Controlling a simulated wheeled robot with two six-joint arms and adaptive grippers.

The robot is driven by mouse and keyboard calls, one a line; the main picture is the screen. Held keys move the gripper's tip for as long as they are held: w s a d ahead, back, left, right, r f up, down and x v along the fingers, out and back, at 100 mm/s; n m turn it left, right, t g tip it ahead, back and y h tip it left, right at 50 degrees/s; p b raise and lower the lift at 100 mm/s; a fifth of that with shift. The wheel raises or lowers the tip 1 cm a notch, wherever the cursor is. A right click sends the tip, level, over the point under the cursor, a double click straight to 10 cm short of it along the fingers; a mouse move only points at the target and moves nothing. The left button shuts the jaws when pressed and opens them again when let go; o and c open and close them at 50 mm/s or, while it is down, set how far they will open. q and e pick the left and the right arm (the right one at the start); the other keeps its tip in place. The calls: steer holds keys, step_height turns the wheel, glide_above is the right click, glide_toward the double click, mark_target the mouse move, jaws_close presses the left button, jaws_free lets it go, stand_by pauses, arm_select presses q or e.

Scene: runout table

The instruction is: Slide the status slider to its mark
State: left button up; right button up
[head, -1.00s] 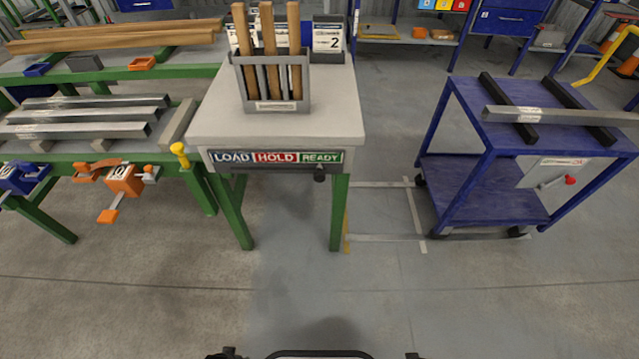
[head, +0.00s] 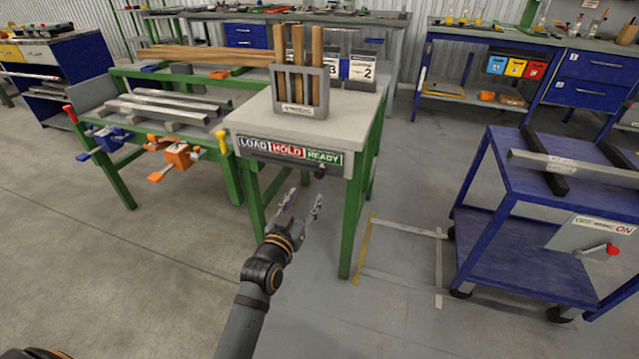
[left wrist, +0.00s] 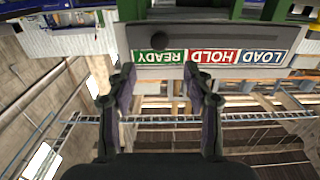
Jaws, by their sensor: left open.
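The status slider panel (head: 289,150) is on the front edge of the small grey-topped table, with LOAD, HOLD and READY fields. The slider's dark round knob (head: 320,172) sits below the green READY field at the right end. In the left wrist view the panel (left wrist: 208,57) appears upside down, with the knob (left wrist: 159,40) at the READY end. My left gripper (head: 302,202) is open and empty, below and in front of the panel, apart from the knob. The left wrist view shows its two fingers (left wrist: 158,85) spread, with the knob beyond them. My right gripper is not in view.
On the table stand a grey rack (head: 301,92) with wooden sticks and number cards (head: 362,68). A green bench with metal bars (head: 165,105) is to the left. A blue cart (head: 525,185) with a bar and red-handled switch is to the right. Floor in front is clear.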

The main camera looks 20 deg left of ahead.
mark_target(318, 175)
arm_select(q)
steer(key=w+b, duration=0.1)
steer(key=w, duration=0.7)
steer(key=shift+w+d, duration=0.1)
steer(key=shift+d, duration=0.1)
steer(key=shift+w, duration=0.5)
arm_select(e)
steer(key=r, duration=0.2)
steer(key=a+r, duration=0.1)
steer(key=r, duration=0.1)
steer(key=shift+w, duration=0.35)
arm_select(q)
steer(key=shift+c, duration=0.3)
jaws_close()
